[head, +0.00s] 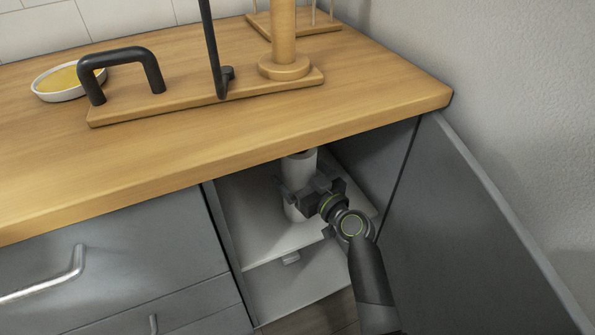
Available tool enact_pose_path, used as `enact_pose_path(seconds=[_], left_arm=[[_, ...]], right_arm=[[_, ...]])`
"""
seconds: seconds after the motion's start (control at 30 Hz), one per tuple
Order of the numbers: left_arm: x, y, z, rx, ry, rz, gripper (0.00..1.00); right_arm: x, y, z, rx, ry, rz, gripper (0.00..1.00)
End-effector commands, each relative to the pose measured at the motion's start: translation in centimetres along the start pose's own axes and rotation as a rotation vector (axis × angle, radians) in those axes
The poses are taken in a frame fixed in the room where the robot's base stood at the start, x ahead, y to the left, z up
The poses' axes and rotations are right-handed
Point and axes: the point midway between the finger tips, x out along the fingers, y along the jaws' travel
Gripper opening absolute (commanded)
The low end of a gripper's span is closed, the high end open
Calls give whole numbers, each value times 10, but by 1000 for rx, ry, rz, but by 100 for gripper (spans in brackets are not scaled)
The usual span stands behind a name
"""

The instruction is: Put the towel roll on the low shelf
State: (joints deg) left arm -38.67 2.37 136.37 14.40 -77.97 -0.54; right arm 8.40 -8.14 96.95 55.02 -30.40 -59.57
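The white towel roll (299,166) is upright inside the open cabinet under the counter. Its lower end appears to meet the pale shelf (255,230), though exact contact is hard to tell. My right gripper (299,193) reaches in from the lower right, with its dark fingers on both sides of the roll's middle and no clear gap. It appears shut on the roll. My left gripper is not in view.
The cabinet door (465,240) stands open at the right, near my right arm. The wooden counter (350,115) overhangs the opening and holds a wooden stand with a black handle (120,57) and a white dish (62,82). Grey drawers (110,255) are at the left.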

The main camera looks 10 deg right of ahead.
Motion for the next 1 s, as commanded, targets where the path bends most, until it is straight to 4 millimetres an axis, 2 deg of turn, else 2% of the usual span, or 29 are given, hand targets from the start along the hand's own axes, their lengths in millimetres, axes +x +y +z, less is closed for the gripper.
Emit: enact_pose_path(seconds=[0.3,0.5,0.7,1.0], left_arm=[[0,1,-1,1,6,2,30],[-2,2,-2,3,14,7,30],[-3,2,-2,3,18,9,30],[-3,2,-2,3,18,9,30]], right_arm=[[-70,0,3,0,-5,2,93],[-101,0,2,-1,-4,2,93],[-112,0,1,0,-3,1,93],[-112,0,1,0,-3,0,93]])
